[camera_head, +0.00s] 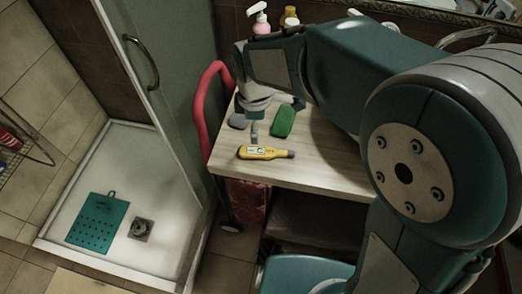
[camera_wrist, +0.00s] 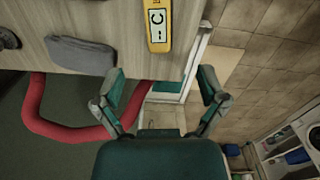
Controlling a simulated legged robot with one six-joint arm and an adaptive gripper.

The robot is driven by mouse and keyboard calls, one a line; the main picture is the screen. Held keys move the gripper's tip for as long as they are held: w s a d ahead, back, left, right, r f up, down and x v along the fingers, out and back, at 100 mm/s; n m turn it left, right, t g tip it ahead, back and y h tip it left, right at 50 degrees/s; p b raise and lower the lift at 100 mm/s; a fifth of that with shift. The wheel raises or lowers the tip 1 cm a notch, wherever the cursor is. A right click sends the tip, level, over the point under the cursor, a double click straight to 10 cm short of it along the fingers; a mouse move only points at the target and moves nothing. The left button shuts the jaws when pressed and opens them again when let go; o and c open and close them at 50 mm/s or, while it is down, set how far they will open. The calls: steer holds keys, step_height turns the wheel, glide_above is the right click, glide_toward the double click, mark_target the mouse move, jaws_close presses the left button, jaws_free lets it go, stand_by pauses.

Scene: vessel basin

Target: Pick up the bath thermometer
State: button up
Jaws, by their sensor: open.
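The yellow bath thermometer (camera_head: 262,152) with a small display lies flat near the front edge of the wooden tabletop (camera_head: 325,168). In the wrist view the thermometer (camera_wrist: 158,28) shows at the top centre, partly cut off by the frame. My gripper (camera_head: 254,138) points down just behind the thermometer in the head view. In the wrist view my gripper (camera_wrist: 161,88) has its two fingers spread wide with nothing between them. The thermometer lies beyond the fingertips, roughly in line with the gap. I cannot tell the exact height between them.
A green block (camera_head: 284,121) and a grey item (camera_head: 238,122) lie behind the thermometer; the grey one also shows in the wrist view (camera_wrist: 80,54). A red curved rail (camera_head: 201,112) borders the table's left side. Bottles (camera_head: 261,22) stand at the back. A shower tray (camera_head: 165,215) is lower left.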

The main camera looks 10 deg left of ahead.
glide_above(257, 150)
steer(key=f, duration=0.5)
steer(key=shift+s+d, duration=0.1)
steer(key=shift+s, duration=0.1)
steer(key=f, duration=0.5)
steer(key=shift+w+f, duration=0.2)
steer(key=shift+f, duration=0.1)
steer(key=c, duration=1.2)
